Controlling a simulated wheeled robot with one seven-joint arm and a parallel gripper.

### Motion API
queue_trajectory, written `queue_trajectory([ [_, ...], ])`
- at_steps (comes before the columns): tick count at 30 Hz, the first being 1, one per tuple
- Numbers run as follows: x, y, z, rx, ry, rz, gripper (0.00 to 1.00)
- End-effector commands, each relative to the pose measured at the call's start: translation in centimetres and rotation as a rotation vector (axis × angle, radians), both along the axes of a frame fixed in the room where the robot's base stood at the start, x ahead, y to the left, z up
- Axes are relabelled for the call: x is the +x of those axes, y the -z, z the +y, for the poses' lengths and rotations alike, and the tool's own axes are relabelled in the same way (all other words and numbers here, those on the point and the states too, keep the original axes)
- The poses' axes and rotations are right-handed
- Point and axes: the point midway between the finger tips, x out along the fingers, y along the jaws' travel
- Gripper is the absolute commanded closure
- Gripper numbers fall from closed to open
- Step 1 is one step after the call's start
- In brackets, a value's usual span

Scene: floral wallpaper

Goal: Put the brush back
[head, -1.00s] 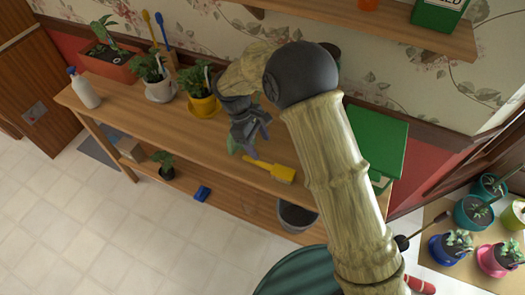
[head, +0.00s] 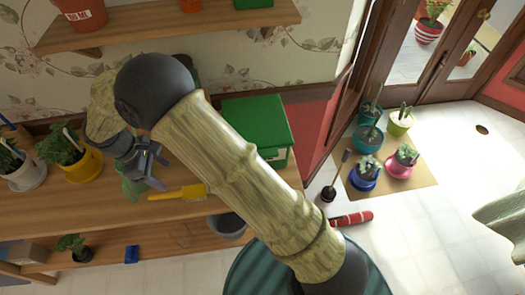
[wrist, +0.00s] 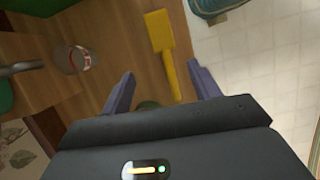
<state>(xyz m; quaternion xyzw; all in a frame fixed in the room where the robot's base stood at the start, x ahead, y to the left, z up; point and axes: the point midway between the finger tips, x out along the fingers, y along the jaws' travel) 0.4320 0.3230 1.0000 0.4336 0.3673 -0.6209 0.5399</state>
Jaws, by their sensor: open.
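The yellow brush (head: 192,191) lies flat on the wooden table (head: 90,212), close to its front edge. Its wide head points right and its thin handle points left in the head view. My gripper (head: 155,171) is open and empty, above and just behind the handle end. In the wrist view the brush (wrist: 160,33) lies ahead of my open gripper (wrist: 162,88), with the handle running down toward the gap between the fingers. The fingers appear apart from the brush. A blue-handled item (head: 6,119) shows at the left edge.
Potted plants (head: 80,162) stand left of my gripper. A green box (head: 255,120) is at the table's right end. A clear glass (wrist: 76,60) stands left of the brush in the wrist view. A shelf (head: 150,30) runs above. Pots (head: 366,170) sit on the floor mat.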

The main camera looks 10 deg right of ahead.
Motion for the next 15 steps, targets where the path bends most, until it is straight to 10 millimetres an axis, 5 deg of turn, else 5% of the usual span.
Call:
queue_trajectory([
  [7,1.5,-4.3,-10.7,0.141,0.371,-0.102,0.38],
  [15,-1.5,-7.8,-22.9,0.296,0.863,-0.268,0.38],
])
